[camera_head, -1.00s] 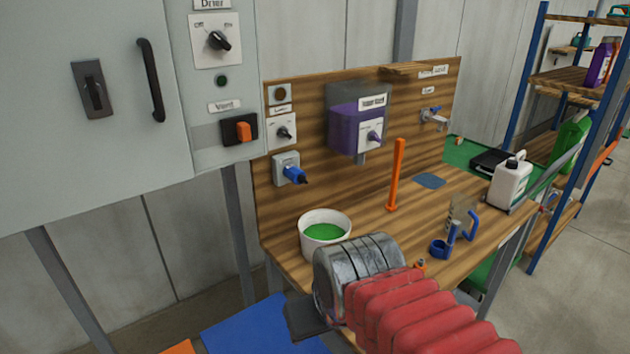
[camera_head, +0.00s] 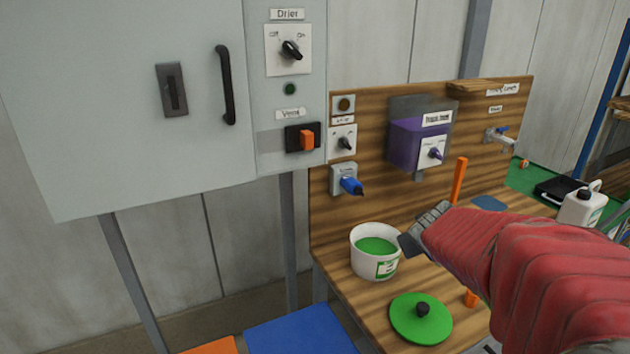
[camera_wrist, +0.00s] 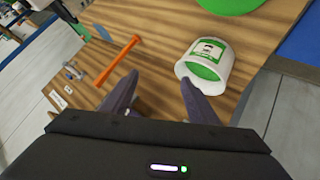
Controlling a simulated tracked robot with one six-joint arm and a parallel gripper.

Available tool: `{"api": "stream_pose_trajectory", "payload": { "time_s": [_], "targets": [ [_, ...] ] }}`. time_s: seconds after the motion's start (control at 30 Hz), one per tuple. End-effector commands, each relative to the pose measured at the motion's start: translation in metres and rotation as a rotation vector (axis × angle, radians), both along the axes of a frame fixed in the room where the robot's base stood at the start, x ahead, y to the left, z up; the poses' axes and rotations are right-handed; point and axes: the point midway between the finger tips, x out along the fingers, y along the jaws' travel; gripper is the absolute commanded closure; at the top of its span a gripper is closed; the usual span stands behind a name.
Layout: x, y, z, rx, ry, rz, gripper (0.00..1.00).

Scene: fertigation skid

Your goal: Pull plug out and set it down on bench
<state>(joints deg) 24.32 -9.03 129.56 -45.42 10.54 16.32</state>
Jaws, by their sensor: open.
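The blue plug (camera_head: 350,185) sits in a grey socket (camera_head: 340,177) on the wooden backboard, below a small switch. The wooden bench (camera_head: 345,287) stands in front of it. My gripper (camera_head: 408,243) is open, above the bench beside the white tub, lower and to the right of the plug, apart from it. In the wrist view my two fingers (camera_wrist: 158,85) are spread with nothing between them. The plug is not seen in the wrist view.
A white tub (camera_head: 386,267) of green stuff stands on the bench, with a green lid (camera_head: 421,322) in front. An orange-handled tool (camera_head: 459,180) is partly hidden by my arm. A purple dispenser (camera_head: 415,145) hangs on the backboard. A grey cabinet (camera_head: 110,100) is at left.

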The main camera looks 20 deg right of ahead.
Motion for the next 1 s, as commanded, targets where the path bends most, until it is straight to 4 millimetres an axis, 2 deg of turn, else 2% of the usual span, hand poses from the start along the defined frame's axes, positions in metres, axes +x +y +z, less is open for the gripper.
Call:
{"api": "stream_pose_trajectory", "payload": {
  "time_s": [0.1, 0.23, 0.43, 0.6, 0.7, 1.0],
  "targets": [
    [0.028, -0.006, 0.007, -0.03, -0.06, 0.077, 0.46],
    [0.055, 0.0, 0.017, -0.045, -0.126, 0.18, 0.46],
    [0.089, 0.034, 0.039, -0.034, -0.225, 0.368, 0.46],
    [0.1, 0.069, 0.057, 0.008, -0.293, 0.506, 0.46],
    [0.102, 0.082, 0.06, 0.046, -0.316, 0.54, 0.46],
    [0.102, 0.085, 0.062, 0.073, -0.33, 0.534, 0.46]
  ]
}}
